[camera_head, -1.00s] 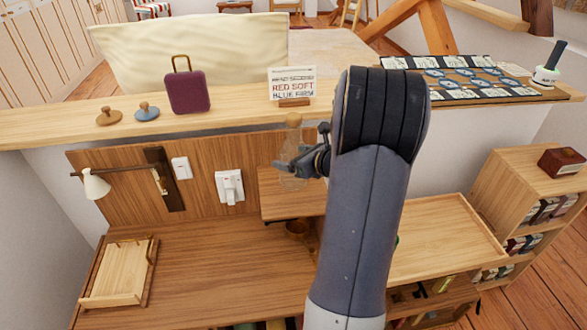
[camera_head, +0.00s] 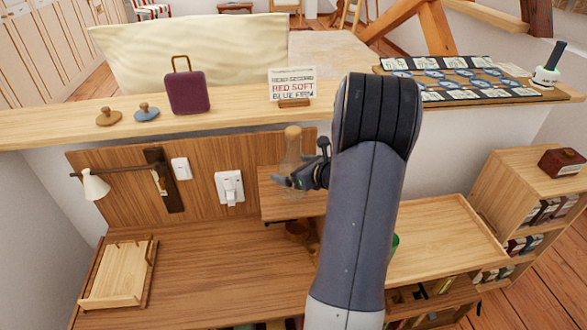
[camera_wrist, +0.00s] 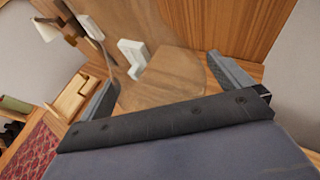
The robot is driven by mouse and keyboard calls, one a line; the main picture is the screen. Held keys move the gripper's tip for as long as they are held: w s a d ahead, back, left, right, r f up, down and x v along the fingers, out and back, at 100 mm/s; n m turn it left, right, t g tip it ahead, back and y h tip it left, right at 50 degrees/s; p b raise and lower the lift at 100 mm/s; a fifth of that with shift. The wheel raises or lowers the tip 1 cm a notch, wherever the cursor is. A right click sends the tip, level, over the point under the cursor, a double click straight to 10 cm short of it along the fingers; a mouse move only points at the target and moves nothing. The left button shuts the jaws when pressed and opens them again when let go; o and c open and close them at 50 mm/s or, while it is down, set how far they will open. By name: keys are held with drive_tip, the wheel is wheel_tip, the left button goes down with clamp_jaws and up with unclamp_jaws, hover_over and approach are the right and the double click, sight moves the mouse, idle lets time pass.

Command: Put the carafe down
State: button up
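The carafe (camera_head: 292,150) is clear glass with a tan stopper and stands upright in the head view, in front of the wooden back panel. My gripper (camera_head: 298,177) is around its body, one finger on each side. In the wrist view, the carafe's see-through body (camera_wrist: 165,80) fills the space between the two fingers of my gripper (camera_wrist: 162,78). The carafe is over the small raised wooden shelf (camera_head: 275,208). Its base is faint, and I cannot tell whether it touches the shelf. My arm hides the shelf's right side.
A sign (camera_head: 292,84), a maroon bag-shaped object (camera_head: 187,92) and two knobbed discs stand on the ledge above. A lamp (camera_head: 96,185) and switches are on the back panel. A brown cup (camera_head: 297,229) is below the shelf. The desk's left middle (camera_head: 200,265) is clear.

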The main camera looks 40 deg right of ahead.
drive_tip(key=shift+r, duration=0.25)
drive_tip(key=v, duration=1.2)
drive_tip(key=shift+f, duration=0.2)
drive_tip(key=x, duration=1.2)
drive_tip(key=shift+w+r+p, duration=0.1)
drive_tip(key=shift+r+p, duration=0.15)
drive_tip(key=shift+p, duration=0.1)
drive_tip(key=shift+r, duration=0.5)
